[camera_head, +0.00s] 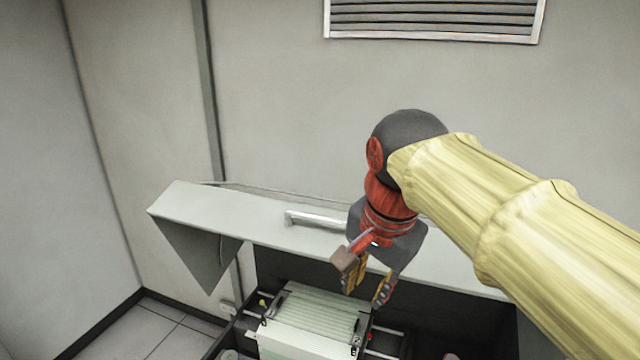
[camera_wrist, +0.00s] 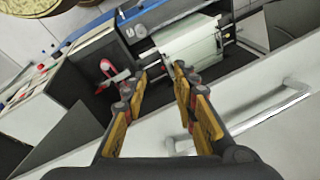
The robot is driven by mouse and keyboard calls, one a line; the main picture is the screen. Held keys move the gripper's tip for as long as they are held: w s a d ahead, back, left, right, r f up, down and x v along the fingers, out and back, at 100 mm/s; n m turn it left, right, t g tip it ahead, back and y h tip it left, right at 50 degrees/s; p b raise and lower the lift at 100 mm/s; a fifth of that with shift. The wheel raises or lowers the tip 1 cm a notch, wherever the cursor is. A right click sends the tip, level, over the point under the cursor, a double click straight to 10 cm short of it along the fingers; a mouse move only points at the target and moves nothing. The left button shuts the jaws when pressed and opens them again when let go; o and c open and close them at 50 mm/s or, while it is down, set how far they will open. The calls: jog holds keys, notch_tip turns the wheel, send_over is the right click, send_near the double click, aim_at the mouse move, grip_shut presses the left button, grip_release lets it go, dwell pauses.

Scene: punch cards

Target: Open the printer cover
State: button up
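The printer cover (camera_head: 230,211) is a pale grey panel with a slanted side, and it stands raised above the dark printer interior in the head view. A silver bar handle (camera_head: 315,219) runs along its face; it also shows in the wrist view (camera_wrist: 272,104). My gripper (camera_head: 368,290) hangs in front of the cover, to the right of the handle's visible end, with its fingers pointing down over the interior. In the wrist view the yellow-padded fingers (camera_wrist: 157,82) are apart with nothing between them. The right part of the handle is hidden behind my gripper in the head view.
Inside the printer lies fan-fold paper (camera_head: 312,318) on a feed with metal rods. The paper also shows beyond my fingertips in the wrist view (camera_wrist: 188,45). A wall (camera_head: 290,110) with a vent (camera_head: 435,18) stands behind. Tiled floor (camera_head: 165,325) is clear at the lower left.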

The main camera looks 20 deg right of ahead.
jog(key=w+r+m+g+p, duration=0.1)
jog(key=w+r+m+p, duration=0.1)
jog(key=w+r+m, duration=0.45)
jog(key=w+r+m+g+p, duration=0.1)
jog(key=w+r+m, duration=0.3)
jog(key=r+m, duration=0.4)
jog(key=shift+n, duration=0.45)
jog(key=shift+w+d+f, duration=0.1)
jog(key=shift+d+f, duration=0.05)
jog(key=shift+f, duration=1.65)
jog(key=shift+w+d+f, duration=0.1)
jog(key=shift+d+f, duration=0.05)
jog(key=shift+f, duration=1.65)
jog(key=shift+c, duration=0.7)
grip_shut()
